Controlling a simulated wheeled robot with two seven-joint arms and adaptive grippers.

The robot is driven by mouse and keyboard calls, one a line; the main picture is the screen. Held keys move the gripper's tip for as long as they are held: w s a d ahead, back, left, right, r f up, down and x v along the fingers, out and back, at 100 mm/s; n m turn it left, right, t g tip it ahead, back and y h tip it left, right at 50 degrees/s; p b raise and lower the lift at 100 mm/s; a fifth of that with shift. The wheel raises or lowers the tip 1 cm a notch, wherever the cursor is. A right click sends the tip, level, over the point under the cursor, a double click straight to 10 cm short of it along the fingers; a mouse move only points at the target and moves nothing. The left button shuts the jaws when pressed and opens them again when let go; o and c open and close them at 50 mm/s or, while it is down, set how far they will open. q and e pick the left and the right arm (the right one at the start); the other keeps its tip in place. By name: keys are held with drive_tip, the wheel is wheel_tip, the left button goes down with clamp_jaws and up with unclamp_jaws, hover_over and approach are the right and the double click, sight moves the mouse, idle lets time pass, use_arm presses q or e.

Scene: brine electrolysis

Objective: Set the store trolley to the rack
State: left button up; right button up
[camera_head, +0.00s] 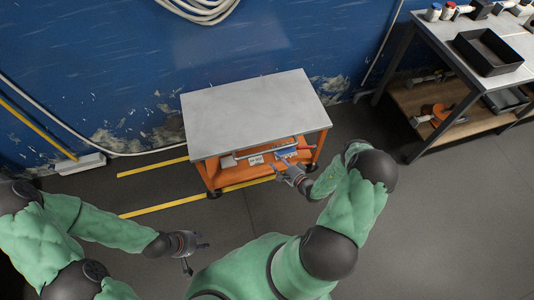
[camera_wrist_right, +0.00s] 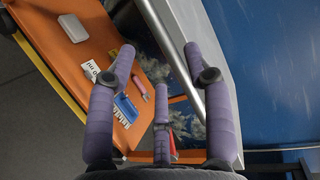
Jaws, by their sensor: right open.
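The store trolley (camera_head: 255,115) stands against the blue wall in the middle of the head view, with a grey top and an orange lower shelf (camera_wrist_right: 55,35). A grey bar (camera_wrist_right: 175,45) runs along its near side. My right gripper (camera_head: 284,170) is open at the trolley's near right side. In the right wrist view its fingers (camera_wrist_right: 158,75) are spread, with the bar passing between or behind them; contact cannot be told. My left gripper (camera_head: 197,252) is in front of the trolley, apart from it, its fingers spread and empty. No thing is clearly identifiable as the rack.
Small items lie on the lower shelf, including a white box (camera_wrist_right: 73,28) and a blue brush (camera_wrist_right: 125,108). Yellow floor lines (camera_head: 155,167) run left from the trolley. A workbench (camera_head: 455,35) with a black tray (camera_head: 488,52) stands at right. Floor between is clear.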

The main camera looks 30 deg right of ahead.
sight(268, 152)
drive_tip(key=b+x, duration=0.1)
drive_tip(key=x, duration=0.6)
drive_tip(key=shift+w+b, duration=0.1)
drive_tip(key=shift+b, duration=0.3)
clamp_jaws()
